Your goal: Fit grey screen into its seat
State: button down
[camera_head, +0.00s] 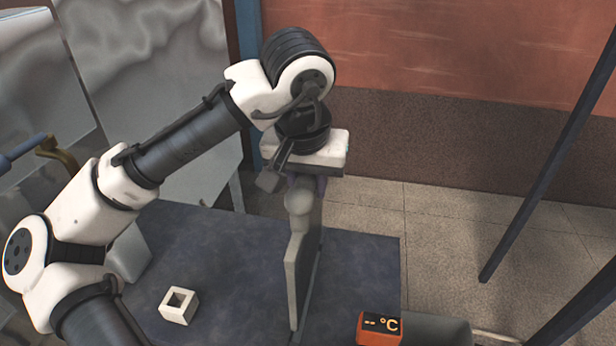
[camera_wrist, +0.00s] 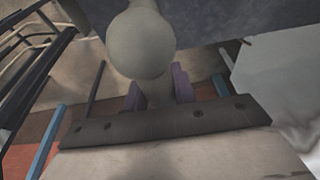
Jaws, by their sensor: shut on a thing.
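The grey screen (camera_head: 300,262) is a thin upright plate with a round knob on its upper part. My gripper (camera_head: 306,184) is above it and shut on the knob's neck. In the wrist view the screen's round knob (camera_wrist: 140,45) fills the upper middle, and the purple fingers of my gripper (camera_wrist: 157,92) stand on either side of the neck below it. The screen hangs edge-on to the head view, over the dark table's right part. Its seat cannot be made out clearly. I cannot tell whether the lower edge touches anything.
A white square block with a hole (camera_head: 178,306) lies on the dark blue-grey table (camera_head: 225,235), left of the screen. An orange temperature display (camera_head: 379,328) stands at the front right. Dark slanted posts (camera_head: 540,175) are at the right. Clear table lies between block and screen.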

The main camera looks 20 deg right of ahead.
aim_at(308, 232)
jog(key=shift+f+b, duration=0.7)
jog(key=shift+f, duration=0.75)
jog(key=shift+p, duration=0.6)
dwell(0.5)
